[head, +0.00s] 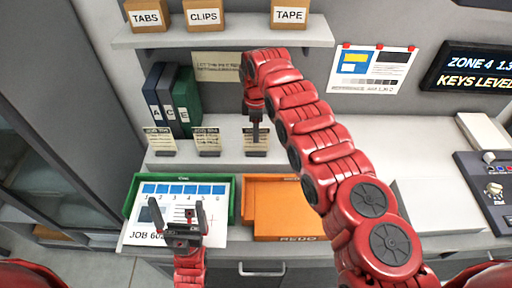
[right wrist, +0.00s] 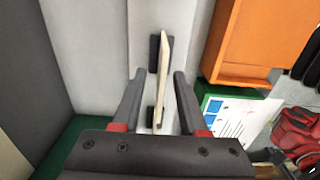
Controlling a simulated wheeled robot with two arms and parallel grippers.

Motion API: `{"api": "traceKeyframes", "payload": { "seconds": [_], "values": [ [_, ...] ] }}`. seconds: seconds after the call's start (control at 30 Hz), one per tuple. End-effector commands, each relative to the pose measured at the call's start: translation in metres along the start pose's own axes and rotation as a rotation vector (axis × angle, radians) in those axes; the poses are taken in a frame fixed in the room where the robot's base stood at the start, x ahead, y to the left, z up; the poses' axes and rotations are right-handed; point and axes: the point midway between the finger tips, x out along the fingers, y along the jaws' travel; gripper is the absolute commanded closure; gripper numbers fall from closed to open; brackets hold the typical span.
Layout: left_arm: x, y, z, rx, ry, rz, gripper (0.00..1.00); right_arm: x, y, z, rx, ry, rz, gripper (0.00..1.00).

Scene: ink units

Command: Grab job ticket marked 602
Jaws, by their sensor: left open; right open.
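Three upright job tickets stand in dark holders on the white ledge: a left one (head: 158,139), a middle one (head: 206,139) and a right one (head: 265,142). Their numbers are too small to read surely. My right gripper (head: 255,138) is over the right ticket and hides part of it. In the right wrist view this ticket (right wrist: 163,84) shows edge-on between the open fingers (right wrist: 159,74), with a gap on both sides. My left gripper (head: 183,216) is open and empty above a sheet (head: 215,215) marked "JOB 60", its last digit hidden.
The sheet lies on a green tray (head: 234,203). An orange tray (head: 280,208) marked "REDO" is beside it. Binders (head: 165,100) stand behind the left ticket. A shelf (head: 225,36) with labelled boxes hangs above. A control panel (head: 490,190) is at right.

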Motion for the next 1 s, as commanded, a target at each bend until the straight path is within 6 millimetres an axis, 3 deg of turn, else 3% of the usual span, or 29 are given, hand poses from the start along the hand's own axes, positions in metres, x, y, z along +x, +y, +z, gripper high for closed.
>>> {"api": "traceKeyframes", "payload": {
  "seconds": [1.0],
  "values": [
    [-0.0097, 0.0005, 0.0016, 0.000, 0.000, 0.000, 0.00, 0.0050, 0.0003, 0.0004, 0.001, 0.000, 0.001, 0.57]
  ]
}}
